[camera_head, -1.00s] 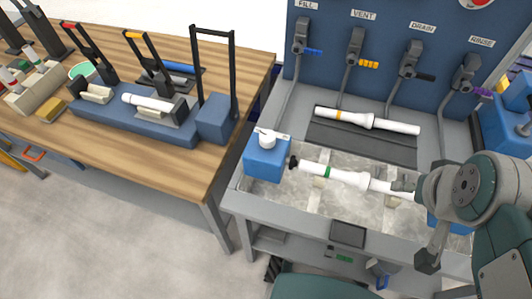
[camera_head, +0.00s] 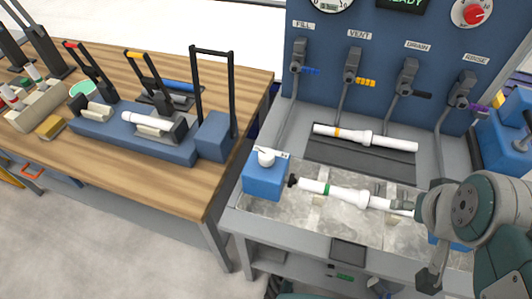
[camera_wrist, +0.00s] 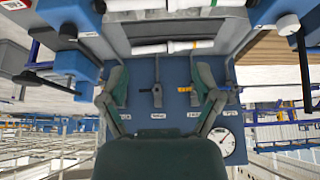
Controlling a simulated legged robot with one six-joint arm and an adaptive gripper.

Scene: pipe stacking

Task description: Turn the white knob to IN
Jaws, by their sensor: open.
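The white knob (camera_head: 266,157) sits on top of a blue block (camera_head: 264,182) at the left end of the wash basin. Its label is too small to read. In the wrist view, which looks upside down, the white knob (camera_wrist: 288,24) shows at the upper right on a blue block. My gripper (camera_wrist: 160,76) is open, with its two fingers spread and nothing between them. The knob lies outside the fingers, to their upper right in that view. In the head view my arm is at the lower right, well apart from the knob, and its fingertips are not clear.
A white pipe with a green ring (camera_head: 347,194) lies in the basin, with a black fitting at its left end. Another with an orange ring (camera_head: 365,137) lies on a dark mat behind. Several valve levers and a red dial (camera_head: 472,12) are on the blue panel. A wooden table (camera_head: 215,84) stands left.

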